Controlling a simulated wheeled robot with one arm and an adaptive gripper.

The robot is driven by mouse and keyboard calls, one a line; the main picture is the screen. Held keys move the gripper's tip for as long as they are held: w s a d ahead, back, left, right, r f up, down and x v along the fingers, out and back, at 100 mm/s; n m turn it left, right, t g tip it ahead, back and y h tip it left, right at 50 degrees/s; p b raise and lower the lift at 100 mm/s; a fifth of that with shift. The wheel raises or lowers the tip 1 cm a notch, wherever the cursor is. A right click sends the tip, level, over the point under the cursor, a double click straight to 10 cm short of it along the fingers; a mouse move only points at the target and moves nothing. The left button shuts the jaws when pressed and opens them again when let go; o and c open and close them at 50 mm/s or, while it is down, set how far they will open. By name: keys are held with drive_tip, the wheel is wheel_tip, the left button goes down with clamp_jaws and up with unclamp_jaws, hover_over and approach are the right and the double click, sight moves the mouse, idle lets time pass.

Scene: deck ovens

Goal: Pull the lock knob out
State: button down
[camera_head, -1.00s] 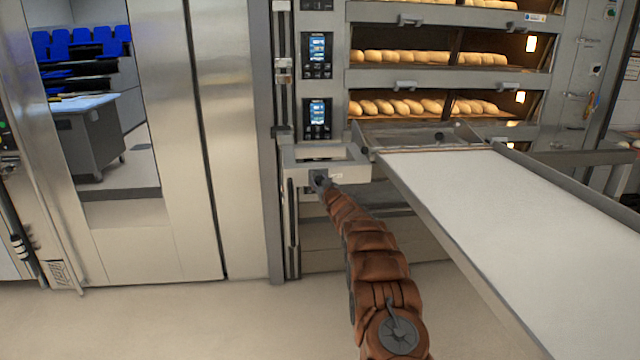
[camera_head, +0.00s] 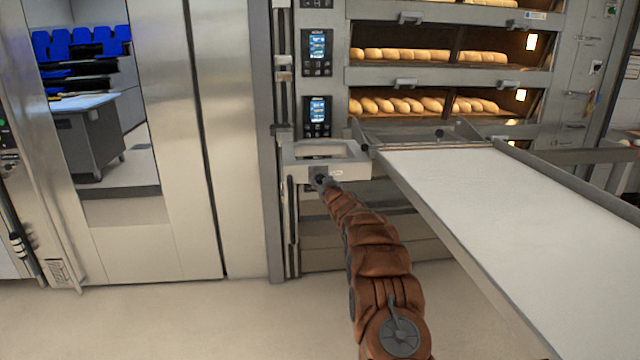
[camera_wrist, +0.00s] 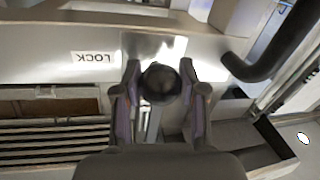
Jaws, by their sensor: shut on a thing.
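The lock knob is a round black ball (camera_wrist: 160,83) in the middle of the wrist view. My gripper (camera_wrist: 160,92) has one finger on each side of it and is shut on it. A "LOCK" label (camera_wrist: 94,57), upside down in the wrist view, is on the metal panel beside the knob. In the head view my gripper (camera_head: 321,181) is at the front of the grey bracket frame (camera_head: 358,170) left of the loader. The knob is hidden there by the gripper.
The loader's pale belt (camera_head: 500,200) slopes out to the right of my arm. Deck ovens with bread (camera_head: 400,104) stand behind it. A black curved handle (camera_wrist: 275,50) is close to the right finger in the wrist view. The floor at left is clear.

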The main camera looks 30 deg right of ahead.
drive_tip(key=shift+s+a+f+b, duration=0.2)
drive_tip(key=shift+s+a+b, duration=0.05)
drive_tip(key=shift+s+b, duration=0.25)
drive_tip(key=c, duration=1.1)
unclamp_jaws()
drive_tip(key=shift+o, duration=0.8)
drive_tip(key=shift+s+r, duration=0.1)
drive_tip(key=shift+s, duration=0.05)
drive_tip(key=o, duration=0.3)
drive_tip(key=shift+r, duration=0.1)
drive_tip(key=shift+s, duration=0.1)
